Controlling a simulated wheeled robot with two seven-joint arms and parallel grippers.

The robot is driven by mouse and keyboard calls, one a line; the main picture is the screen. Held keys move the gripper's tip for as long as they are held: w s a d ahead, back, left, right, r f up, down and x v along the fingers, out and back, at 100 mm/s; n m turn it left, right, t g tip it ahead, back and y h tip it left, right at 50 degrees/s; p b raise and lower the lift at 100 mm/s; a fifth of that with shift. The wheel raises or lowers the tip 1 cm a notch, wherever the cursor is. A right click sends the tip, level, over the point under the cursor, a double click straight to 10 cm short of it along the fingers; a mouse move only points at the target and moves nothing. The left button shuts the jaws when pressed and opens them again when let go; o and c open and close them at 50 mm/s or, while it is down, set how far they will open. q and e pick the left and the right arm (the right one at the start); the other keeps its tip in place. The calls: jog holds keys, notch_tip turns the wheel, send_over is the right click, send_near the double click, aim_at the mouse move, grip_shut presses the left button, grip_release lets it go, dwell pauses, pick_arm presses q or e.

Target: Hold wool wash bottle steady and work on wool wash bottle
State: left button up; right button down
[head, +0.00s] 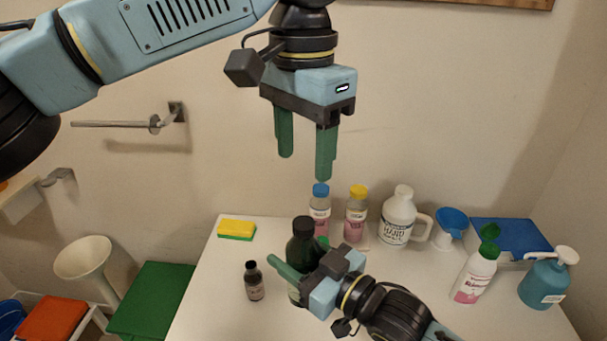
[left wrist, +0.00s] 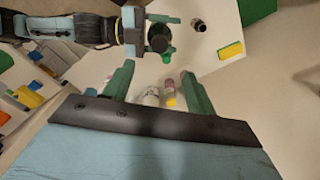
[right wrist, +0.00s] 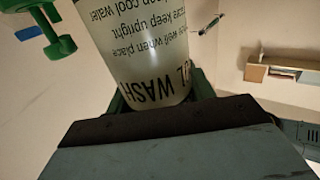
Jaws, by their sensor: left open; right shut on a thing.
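The wool wash bottle (head: 303,240) is dark green with a black cap and stands upright on the white counter. My right gripper (head: 302,257) is shut around its body, with one finger on each side. In the right wrist view the bottle's pale label (right wrist: 150,60) fills the space between the fingers, with "WASH" and "keep upright" printed on it. My left gripper (head: 304,167) is open and empty, pointing down high above the bottle. In the left wrist view its fingers (left wrist: 157,85) are apart, and the bottle's black cap (left wrist: 160,42) shows beyond them.
A small dark bottle (head: 254,282) stands left of the held one. Behind are a blue-capped bottle (head: 320,208), a yellow-capped bottle (head: 356,215) and a white jug (head: 398,220). A yellow-green sponge (head: 237,229) lies at the back left. A teal pump bottle (head: 545,280) stands right.

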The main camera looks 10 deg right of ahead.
pick_arm(q)
jog(key=shift+r, duration=0.35)
dwell(0.4)
